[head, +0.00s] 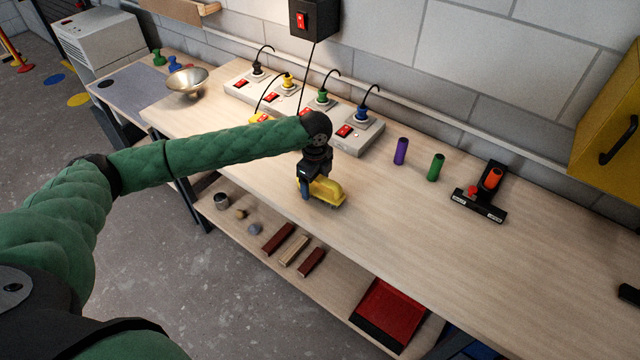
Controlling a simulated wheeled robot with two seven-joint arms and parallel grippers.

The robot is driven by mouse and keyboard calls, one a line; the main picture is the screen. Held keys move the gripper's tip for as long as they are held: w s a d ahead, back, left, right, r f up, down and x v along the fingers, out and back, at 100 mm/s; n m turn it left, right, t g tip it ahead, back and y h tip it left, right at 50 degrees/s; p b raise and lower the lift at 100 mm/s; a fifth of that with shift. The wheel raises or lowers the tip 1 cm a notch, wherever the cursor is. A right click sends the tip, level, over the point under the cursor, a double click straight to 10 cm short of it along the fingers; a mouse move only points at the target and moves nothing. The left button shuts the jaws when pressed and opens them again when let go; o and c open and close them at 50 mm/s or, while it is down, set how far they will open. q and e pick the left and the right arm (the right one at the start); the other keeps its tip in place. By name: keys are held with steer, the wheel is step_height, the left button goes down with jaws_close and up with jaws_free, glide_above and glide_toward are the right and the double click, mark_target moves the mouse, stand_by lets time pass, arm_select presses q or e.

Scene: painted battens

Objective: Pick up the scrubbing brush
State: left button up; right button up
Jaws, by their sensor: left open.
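The scrubbing brush (328,190) appears to be the yellow block-shaped thing on the wooden workbench, near its front edge at mid-picture. My left gripper (309,186) points down right at the brush, with its jaws open. A dark finger stands in front of the brush's left part. The gripper hides part of the brush, and I cannot tell whether the fingers touch it.
Behind stand power strips (357,136) with plugs and cords. To the right are a purple cylinder (401,151), a green cylinder (436,167) and a black stand (480,204) with an orange piece. A metal bowl (187,81) stands left. The lower shelf holds painted battens (278,239).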

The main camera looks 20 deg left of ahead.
mark_target(319, 177)
arm_select(q)
steer(key=shift+f, duration=0.2)
steer(key=c, duration=1.1)
steer(key=shift+c, duration=0.2)
arm_select(e)
steer(key=shift+s, duration=0.2)
arm_select(q)
steer(key=shift+r, duration=0.2)
arm_select(e)
steer(key=shift+f, duration=0.25)
